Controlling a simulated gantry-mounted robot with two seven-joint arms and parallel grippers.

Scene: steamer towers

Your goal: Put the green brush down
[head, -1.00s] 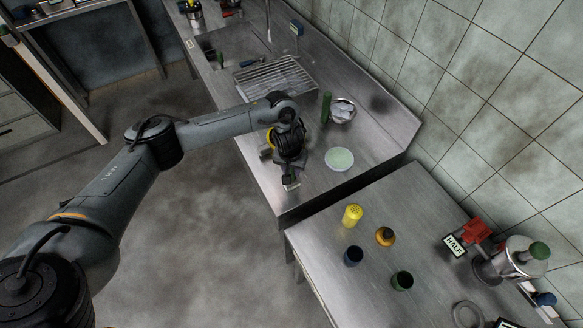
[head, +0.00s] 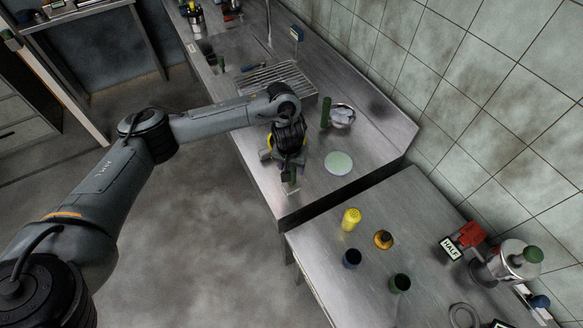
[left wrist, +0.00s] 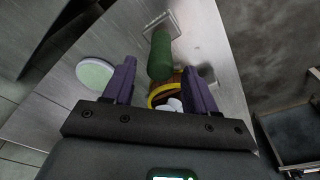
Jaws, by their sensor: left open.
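The green brush (left wrist: 160,58) shows in the left wrist view as a thick green handle, with a yellow-rimmed brown part and something white at its near end. It lies between the two purple fingers of my left gripper (left wrist: 160,85), which are open with a gap on either side. Its far end is near a small square metal plate (left wrist: 160,24). In the head view my left gripper (head: 290,178) is low over the steel counter near its front corner, and the brush is mostly hidden there. My right gripper is not in view.
A pale green round dish (head: 338,163) is right of the gripper. Behind it stand a green cylinder (head: 326,111) and a metal bowl (head: 342,116). A drying rack (head: 268,77) is further back. A yellow shaker (head: 350,219) and several cups stand on the nearer counter.

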